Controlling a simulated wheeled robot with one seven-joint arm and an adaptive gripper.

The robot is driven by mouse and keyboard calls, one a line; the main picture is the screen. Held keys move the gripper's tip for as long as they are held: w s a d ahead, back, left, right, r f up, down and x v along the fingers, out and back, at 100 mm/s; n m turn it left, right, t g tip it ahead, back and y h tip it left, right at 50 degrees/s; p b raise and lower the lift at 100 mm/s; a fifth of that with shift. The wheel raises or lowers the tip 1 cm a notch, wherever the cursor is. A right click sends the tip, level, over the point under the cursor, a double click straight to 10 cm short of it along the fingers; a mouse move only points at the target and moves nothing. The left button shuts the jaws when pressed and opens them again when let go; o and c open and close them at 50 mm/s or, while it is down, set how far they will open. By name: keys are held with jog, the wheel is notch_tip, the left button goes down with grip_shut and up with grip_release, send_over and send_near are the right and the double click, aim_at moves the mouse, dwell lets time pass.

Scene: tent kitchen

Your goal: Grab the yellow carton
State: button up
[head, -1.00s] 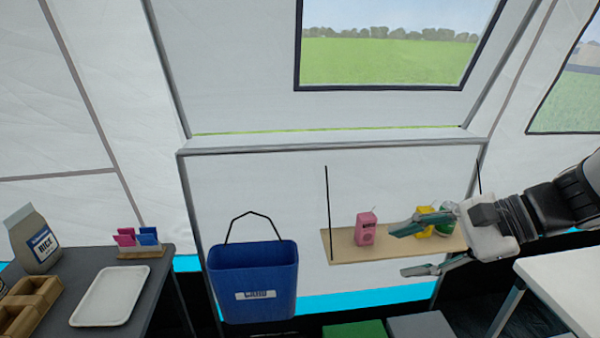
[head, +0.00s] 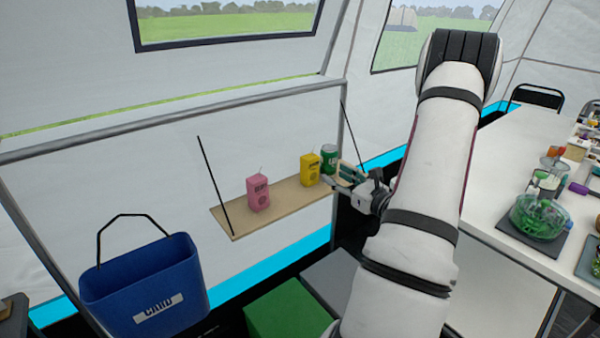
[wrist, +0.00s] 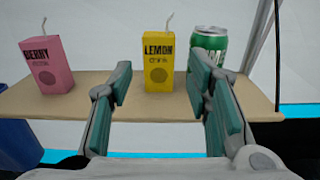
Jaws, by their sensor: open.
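The yellow carton (head: 309,169), with a straw, stands upright on a hanging wooden shelf (head: 229,220). In the wrist view the yellow carton (wrist: 159,62) reads LEMON and stands ahead, between the two fingers in the picture. A pink carton (head: 258,193) marked BERRY stands to its left, and a green can (head: 328,158) to its right. My gripper (head: 342,176) is open and empty at the shelf's front edge, near the can. In the wrist view my gripper (wrist: 163,95) has its fingers spread; its right finger partly covers the can (wrist: 208,42).
A blue bin (head: 143,285) hangs left of the shelf. A green box (head: 285,310) and a grey box (head: 330,278) sit below. A white table (head: 515,160) with a green bowl (head: 538,218) and other items stands to the right. A cord holds each shelf end.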

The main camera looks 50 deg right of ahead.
aim_at(314, 162)
jog(key=x, duration=1.2)
jog(key=shift+w+b, duration=0.2)
jog(key=shift+b, duration=0.2)
jog(key=c, duration=0.5)
